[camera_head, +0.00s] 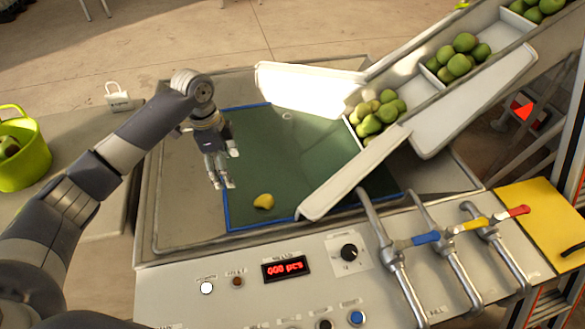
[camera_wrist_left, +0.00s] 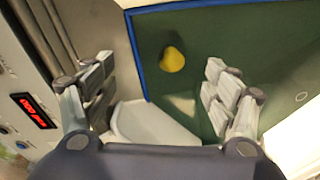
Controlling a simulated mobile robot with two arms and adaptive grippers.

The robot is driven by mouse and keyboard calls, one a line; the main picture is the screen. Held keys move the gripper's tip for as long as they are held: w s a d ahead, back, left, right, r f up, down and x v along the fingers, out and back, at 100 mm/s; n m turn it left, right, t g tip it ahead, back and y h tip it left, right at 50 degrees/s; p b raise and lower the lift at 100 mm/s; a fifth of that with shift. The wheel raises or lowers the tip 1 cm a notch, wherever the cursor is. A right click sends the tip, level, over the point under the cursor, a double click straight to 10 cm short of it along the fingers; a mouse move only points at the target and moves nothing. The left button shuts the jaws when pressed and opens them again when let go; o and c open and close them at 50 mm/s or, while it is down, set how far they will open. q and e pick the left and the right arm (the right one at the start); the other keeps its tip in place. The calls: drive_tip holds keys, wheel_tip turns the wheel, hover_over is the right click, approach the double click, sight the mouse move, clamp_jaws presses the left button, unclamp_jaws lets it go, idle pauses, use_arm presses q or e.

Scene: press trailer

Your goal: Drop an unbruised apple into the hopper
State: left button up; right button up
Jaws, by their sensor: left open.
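A yellow, apple-like fruit (camera_head: 263,201) lies alone on the green mat (camera_head: 270,150) near its front edge; it also shows in the left wrist view (camera_wrist_left: 173,60). I cannot tell whether it is bruised. My left gripper (camera_head: 222,186) is open and empty, above the mat's left side, to the left of the fruit and apart from it. Its spread fingers show in the wrist view (camera_wrist_left: 155,85). White flared walls (camera_head: 355,175) at the mat's right, which look like the hopper, open around the foot of a sloping conveyor. Green apples (camera_head: 378,112) sit there. My right gripper is not in view.
More green apples (camera_head: 460,55) sit in compartments up the conveyor (camera_head: 415,90). A front panel has a red display (camera_head: 285,268), a knob (camera_head: 348,252) and pipes with coloured handles (camera_head: 470,225). A green bucket (camera_head: 22,155) and a padlock-shaped item (camera_head: 117,97) are at left.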

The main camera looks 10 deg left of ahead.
use_arm(q)
drive_tip(key=r, duration=0.5)
drive_tip(key=shift+s+a+r, duration=0.1)
drive_tip(key=shift+a+r, duration=0.05)
drive_tip(key=shift+a, duration=0.2)
